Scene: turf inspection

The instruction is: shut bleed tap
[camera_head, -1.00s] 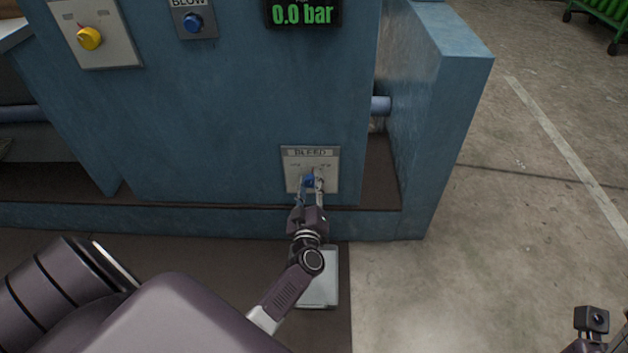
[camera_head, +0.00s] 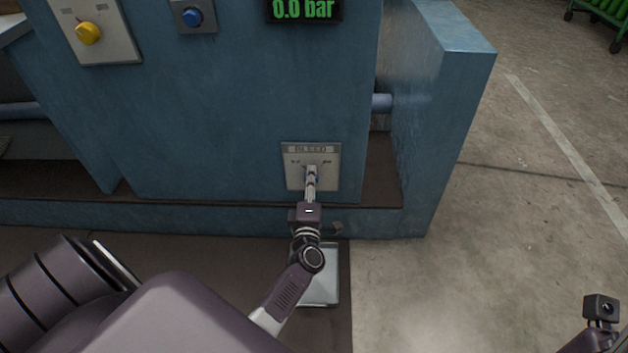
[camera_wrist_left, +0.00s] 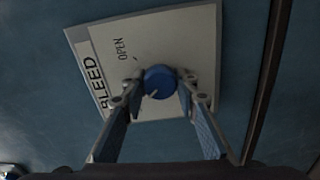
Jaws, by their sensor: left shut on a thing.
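The bleed tap is a small blue knob on a pale plate (camera_head: 296,171) marked BLEED, low on the blue machine panel. In the left wrist view the blue knob (camera_wrist_left: 160,81) shows between the fingertips, with a light pointer mark at its lower left. The word OPEN is on the plate (camera_wrist_left: 190,45) above and left of the knob. My left gripper (camera_head: 312,172) is shut on the knob, with one finger on each side of it; in the head view it hides most of the knob. My right gripper is not in view; part of my right arm shows at the lower right.
A display (camera_head: 304,10) reads 0.0 bar at the top. A yellow knob (camera_head: 88,33) and a blue button (camera_head: 192,17) sit on plates at upper left. A blue side wall (camera_head: 425,130) stands right of the panel. A pale tray-like box (camera_head: 322,277) lies under my left wrist.

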